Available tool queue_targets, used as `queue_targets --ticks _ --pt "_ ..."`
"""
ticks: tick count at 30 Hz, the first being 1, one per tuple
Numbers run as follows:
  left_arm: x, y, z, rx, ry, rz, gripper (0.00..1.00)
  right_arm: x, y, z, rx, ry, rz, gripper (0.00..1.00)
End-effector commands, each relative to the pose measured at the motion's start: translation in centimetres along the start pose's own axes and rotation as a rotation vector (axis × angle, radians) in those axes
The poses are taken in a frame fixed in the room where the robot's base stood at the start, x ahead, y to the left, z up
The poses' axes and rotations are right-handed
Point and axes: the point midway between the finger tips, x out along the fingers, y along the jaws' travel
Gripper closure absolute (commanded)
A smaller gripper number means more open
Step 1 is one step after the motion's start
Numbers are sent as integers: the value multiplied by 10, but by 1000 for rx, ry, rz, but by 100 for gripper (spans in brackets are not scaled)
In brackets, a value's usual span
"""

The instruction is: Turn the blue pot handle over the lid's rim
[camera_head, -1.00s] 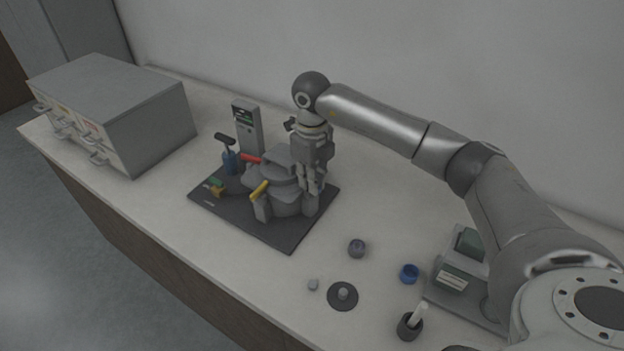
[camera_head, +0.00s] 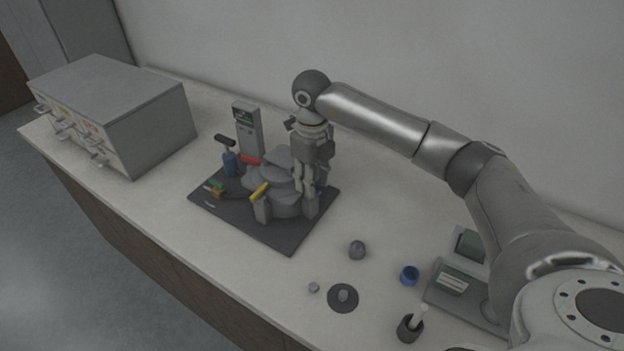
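The mounting press (camera_head: 282,206) stands on a dark base plate (camera_head: 225,208) on the bench, with a grey lid (camera_head: 279,158) on top. A red handle (camera_head: 250,160) and a yellow handle (camera_head: 259,191) stick out from its rim. A small patch of blue, seemingly the blue pot handle (camera_head: 320,191), shows at the press's right side, mostly hidden by my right gripper. My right gripper (camera_head: 307,190) points down at that side, its fingers close to the blue part. I cannot tell whether they touch or hold it. My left gripper is not in view.
A blue cylinder with a black-topped lever (camera_head: 229,162) and a grey control unit (camera_head: 247,130) stand behind the press. A drawer cabinet (camera_head: 120,110) is at left. A blue ring (camera_head: 409,275), a dark disc (camera_head: 343,298) and a brush cup (camera_head: 409,327) lie in front right.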

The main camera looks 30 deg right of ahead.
Motion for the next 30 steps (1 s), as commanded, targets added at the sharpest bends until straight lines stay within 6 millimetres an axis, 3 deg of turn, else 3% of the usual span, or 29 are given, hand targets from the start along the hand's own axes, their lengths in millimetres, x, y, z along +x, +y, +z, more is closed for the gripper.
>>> queue_targets --ticks 15,21,30 --pt "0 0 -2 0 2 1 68 -98 -1 1 0 -5 -2 68" --pt "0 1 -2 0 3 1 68 -114 -1 0 1 -3 -1 68" --pt "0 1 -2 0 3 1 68 -115 -1 0 1 -2 -1 68"
